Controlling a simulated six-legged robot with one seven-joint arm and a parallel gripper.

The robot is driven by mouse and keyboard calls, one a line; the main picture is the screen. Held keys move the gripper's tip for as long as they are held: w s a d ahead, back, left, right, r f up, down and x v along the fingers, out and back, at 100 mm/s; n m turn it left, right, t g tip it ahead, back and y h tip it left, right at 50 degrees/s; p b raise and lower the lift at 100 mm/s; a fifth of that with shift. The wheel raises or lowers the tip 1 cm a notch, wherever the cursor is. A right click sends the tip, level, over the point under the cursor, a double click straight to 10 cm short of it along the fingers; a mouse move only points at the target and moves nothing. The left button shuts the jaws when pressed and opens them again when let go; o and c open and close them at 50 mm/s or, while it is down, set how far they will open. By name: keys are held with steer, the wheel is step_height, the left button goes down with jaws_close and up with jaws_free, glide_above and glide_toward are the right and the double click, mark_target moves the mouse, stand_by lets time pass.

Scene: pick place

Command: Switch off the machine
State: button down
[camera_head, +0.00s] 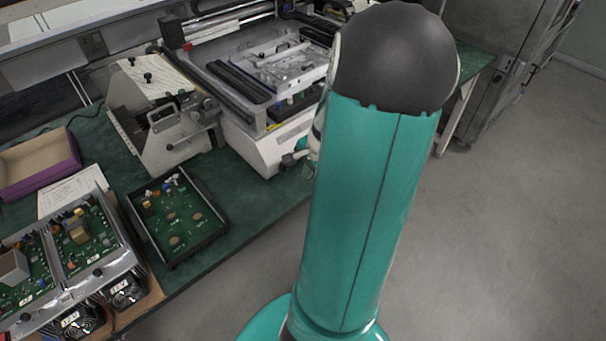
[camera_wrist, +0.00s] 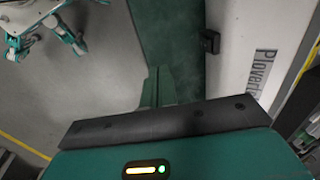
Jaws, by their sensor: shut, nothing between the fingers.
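The machine (camera_head: 267,147) is a white unit with an open top bed, standing on the green bench in the head view. In the wrist view its white side panel (camera_wrist: 255,45) fills the upper right and bears partly visible dark lettering. A small black switch-like part (camera_wrist: 209,41) sits at the panel's edge; its setting cannot be told. My gripper (camera_wrist: 157,72) shows teal fingers close together, empty, below and left of that part and apart from it. In the head view my arm covers the machine's right side and most of my gripper.
The green bench (camera_head: 262,195) also bears a metal fixture (camera_head: 165,135), circuit boards in a black tray (camera_head: 175,215) and a metal chassis (camera_head: 70,260), and a purple-edged box (camera_head: 40,165). A steel cabinet (camera_head: 500,70) stands at the back right. Open grey floor (camera_head: 520,230) lies to the right.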

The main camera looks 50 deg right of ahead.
steer(key=shift+s+a+r, duration=0.25)
steer(key=shift+s+r, duration=0.55)
steer(key=shift+r, duration=0.3)
steer(key=w+a+r+n, duration=0.4)
steer(key=a+r+n, duration=0.15)
steer(key=a, duration=0.45)
steer(key=w+a+r+n, duration=0.3)
steer(key=a+r+n, duration=0.2)
steer(key=a+r, duration=0.3)
steer(key=s+a+r+n, duration=0.2)
steer(key=a+n, duration=0.1)
steer(key=a, duration=0.2)
steer(key=s+a+r+n+t, duration=0.1)
steer(key=a+r+n, duration=0.1)
steer(key=a, duration=0.4)
steer(key=s+a+r+n+t, duration=0.1)
steer(key=s+a+r+n, duration=0.1)
steer(key=a+n, duration=0.3)
steer(key=shift+s+a+r+y, duration=0.3)
steer(key=shift+a+r+y, duration=0.15)
steer(key=shift+a, duration=0.25)
